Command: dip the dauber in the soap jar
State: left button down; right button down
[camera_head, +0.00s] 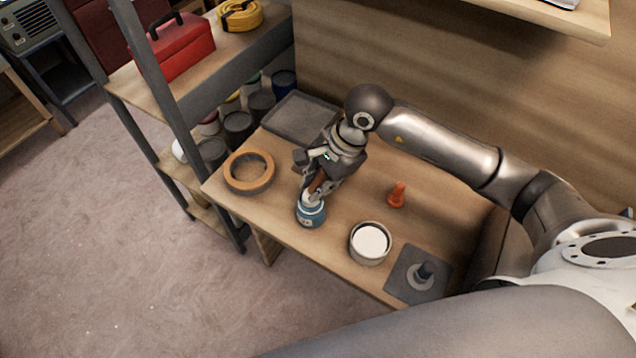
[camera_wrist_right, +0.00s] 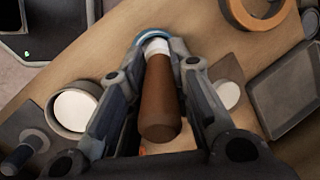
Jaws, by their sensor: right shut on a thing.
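My right gripper (camera_head: 314,188) is shut on the dauber, whose brown handle (camera_wrist_right: 160,95) and white collar (camera_wrist_right: 156,47) show between the fingers in the right wrist view. The dauber points down at a blue jar (camera_head: 310,215) with a pale label, near the bench's front edge. Its lower end is hidden, at or inside the jar mouth; I cannot tell how deep. A round pot (camera_head: 370,259) with a white filling stands to the right, also in the right wrist view (camera_wrist_right: 73,110). I cannot tell by looks which one holds soap. My left gripper is out of view.
On the wooden bench (camera_head: 345,205) are an orange ring (camera_head: 249,172), a grey tray (camera_head: 299,118), an orange plug-like piece (camera_head: 397,195) and a dark mat (camera_head: 405,285) with a dark-handled tool (camera_head: 423,274). A shelf with cans (camera_head: 238,126) and a red toolbox (camera_head: 180,48) borders the left.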

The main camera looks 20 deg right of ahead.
aim_at(319, 173)
jog(key=shift+r+p, duration=1.1)
jog(key=shift+r, duration=1.7)
